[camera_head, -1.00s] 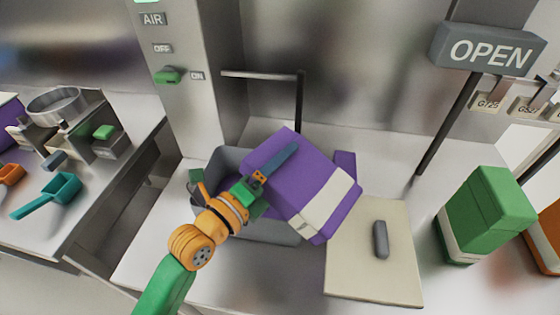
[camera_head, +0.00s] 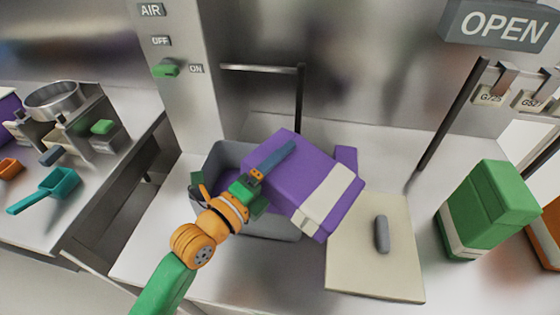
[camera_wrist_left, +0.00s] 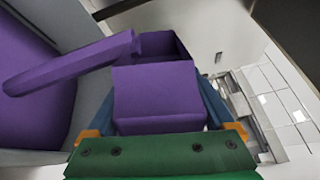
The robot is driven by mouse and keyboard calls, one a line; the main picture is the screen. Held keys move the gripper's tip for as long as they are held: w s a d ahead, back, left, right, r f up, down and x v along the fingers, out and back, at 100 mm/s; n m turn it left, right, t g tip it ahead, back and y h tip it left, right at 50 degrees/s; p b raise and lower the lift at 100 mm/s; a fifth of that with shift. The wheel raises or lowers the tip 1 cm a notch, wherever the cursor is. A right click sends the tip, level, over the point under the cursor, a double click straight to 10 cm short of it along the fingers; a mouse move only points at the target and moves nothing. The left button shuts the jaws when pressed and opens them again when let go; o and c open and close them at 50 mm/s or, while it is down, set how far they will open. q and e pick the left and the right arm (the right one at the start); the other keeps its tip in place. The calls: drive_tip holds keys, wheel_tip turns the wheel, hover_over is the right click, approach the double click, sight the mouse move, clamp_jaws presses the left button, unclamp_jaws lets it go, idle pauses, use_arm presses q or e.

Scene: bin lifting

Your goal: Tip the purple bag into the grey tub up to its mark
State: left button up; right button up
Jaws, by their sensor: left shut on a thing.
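The purple bag (camera_head: 305,175) with a white band is held tilted over the right side of the grey tub (camera_head: 225,157). My left gripper (camera_head: 262,176) is shut on the bag, one blue finger lying across its upper face. In the left wrist view the bag (camera_wrist_left: 155,90) sits between the fingers of my gripper (camera_wrist_left: 160,108). A purple stream (camera_wrist_left: 75,67) runs from the bag's open end into the tub (camera_wrist_left: 92,100). Purple contents (camera_wrist_left: 30,85) show inside the tub. I cannot make out the mark. My right gripper is not in view.
A pale board (camera_head: 375,275) with a grey handle lies right of the tub. A green bag (camera_head: 487,210) stands further right, near an orange one (camera_head: 552,235). A metal post with a green switch (camera_head: 165,69) rises behind left. A teal scoop (camera_head: 55,187) lies on the left counter.

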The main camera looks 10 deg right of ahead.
use_arm(q)
drive_tip(key=shift+a+f+n+b, duration=0.1)
drive_tip(key=shift+f+n+b, duration=0.75)
drive_tip(key=shift+f, duration=0.3)
